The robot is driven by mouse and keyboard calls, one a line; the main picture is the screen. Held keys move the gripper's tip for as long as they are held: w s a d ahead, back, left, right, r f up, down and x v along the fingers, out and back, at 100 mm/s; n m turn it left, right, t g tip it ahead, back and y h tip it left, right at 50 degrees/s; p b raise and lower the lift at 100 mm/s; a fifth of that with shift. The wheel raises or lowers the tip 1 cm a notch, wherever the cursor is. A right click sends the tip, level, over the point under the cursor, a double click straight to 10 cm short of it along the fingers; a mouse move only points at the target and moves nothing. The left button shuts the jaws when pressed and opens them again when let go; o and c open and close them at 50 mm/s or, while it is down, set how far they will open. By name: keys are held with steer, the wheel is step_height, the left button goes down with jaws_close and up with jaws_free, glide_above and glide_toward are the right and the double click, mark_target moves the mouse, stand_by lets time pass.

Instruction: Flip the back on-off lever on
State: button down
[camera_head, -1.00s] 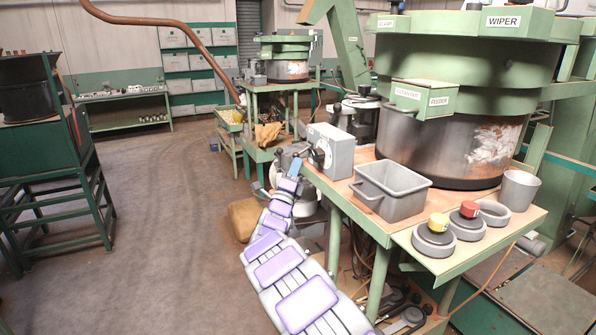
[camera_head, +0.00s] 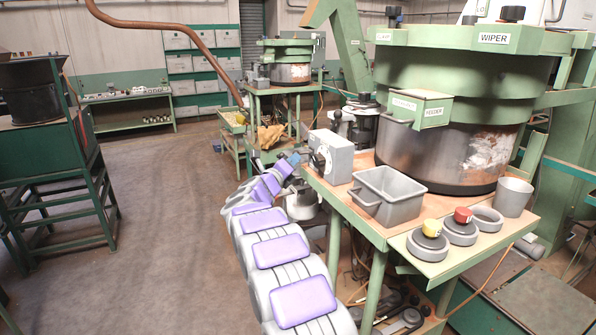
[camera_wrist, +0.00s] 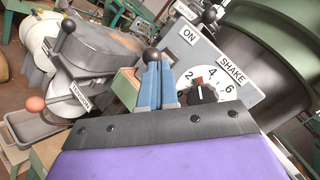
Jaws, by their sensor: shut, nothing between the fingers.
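A grey control box (camera_head: 330,155) stands at the left edge of the near bench. In the wrist view its face (camera_wrist: 225,65) carries an "ON" label, a "SHAKE" label and a numbered dial (camera_wrist: 203,92). A lever's black ball knob (camera_wrist: 152,55) shows just beyond my fingertips; its stem is hidden. Another black-knobbed lever (camera_wrist: 210,14) stands at the box's far end. I cannot tell for sure which is the back on-off lever. My gripper (camera_wrist: 157,70) has its blue fingers shut and empty, beside the box; it also shows in the head view (camera_head: 295,158). Contact with the near knob is unclear.
A grey machine (camera_wrist: 105,50) with a black knob (camera_wrist: 68,26) and an orange knob (camera_wrist: 35,104) lies left in the wrist view. A grey bin (camera_head: 388,195), a cup (camera_head: 513,196) and the large green hopper (camera_head: 455,85) crowd the bench.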

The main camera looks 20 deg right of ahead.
steer(key=shift+r+m+g+y+p, duration=0.6)
steer(key=shift+r+g+p, duration=0.15)
steer(key=shift+p, duration=0.65)
steer(key=shift+d+r+p, duration=0.1)
steer(key=shift+r+p, duration=0.05)
steer(key=shift+p, duration=0.35)
